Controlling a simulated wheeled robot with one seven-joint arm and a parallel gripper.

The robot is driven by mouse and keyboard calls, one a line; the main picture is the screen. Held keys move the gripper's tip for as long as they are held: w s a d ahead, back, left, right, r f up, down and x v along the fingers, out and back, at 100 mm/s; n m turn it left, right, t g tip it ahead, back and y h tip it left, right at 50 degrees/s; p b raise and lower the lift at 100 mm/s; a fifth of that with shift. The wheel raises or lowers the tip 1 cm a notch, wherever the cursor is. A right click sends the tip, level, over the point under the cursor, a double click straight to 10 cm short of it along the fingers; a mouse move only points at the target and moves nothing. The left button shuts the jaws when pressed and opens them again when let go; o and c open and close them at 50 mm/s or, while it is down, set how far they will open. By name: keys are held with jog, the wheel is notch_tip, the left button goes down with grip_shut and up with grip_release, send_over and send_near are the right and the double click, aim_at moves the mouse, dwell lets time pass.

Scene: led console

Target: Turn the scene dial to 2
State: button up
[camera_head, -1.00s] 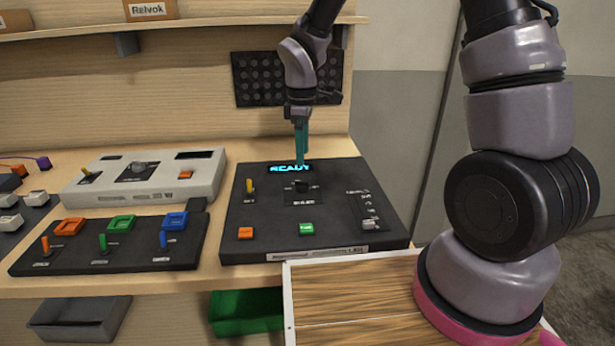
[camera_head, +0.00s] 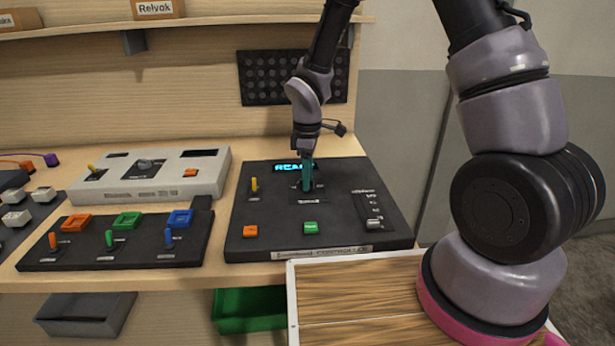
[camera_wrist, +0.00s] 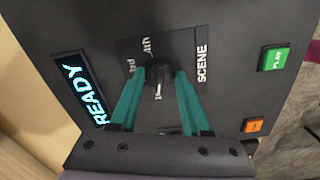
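The scene dial (camera_wrist: 158,72) is a small black knob on the dark console (camera_head: 235,238), beside the label SCENE in the wrist view. A white mark on it points toward the bottom of that view. Blurred printed labels lie above it; the rest of its scale is hidden. My gripper (camera_head: 306,188) is down at the dial, its teal fingers on either side of the knob in the wrist view (camera_wrist: 161,75). They look open around it; I cannot tell whether they touch it. The dial is mostly hidden behind the fingers in the head view.
The console has a lit READY display (camera_wrist: 84,94), a yellow switch (camera_head: 254,185), an orange button (camera_head: 250,230), a green PLAY button (camera_head: 310,227) and a slider (camera_head: 374,222). A light grey console (camera_head: 208,172) and a dark switch panel (camera_head: 110,262) stand to the left.

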grip_shut()
jog(key=shift+m, duration=0.3)
jog(key=m, duration=0.4)
jog(key=shift+a+m, duration=0.1)
jog(key=shift+m, duration=2.4)
jog(key=o, duration=1)
grip_release()
jog(key=shift+r, duration=0.1)
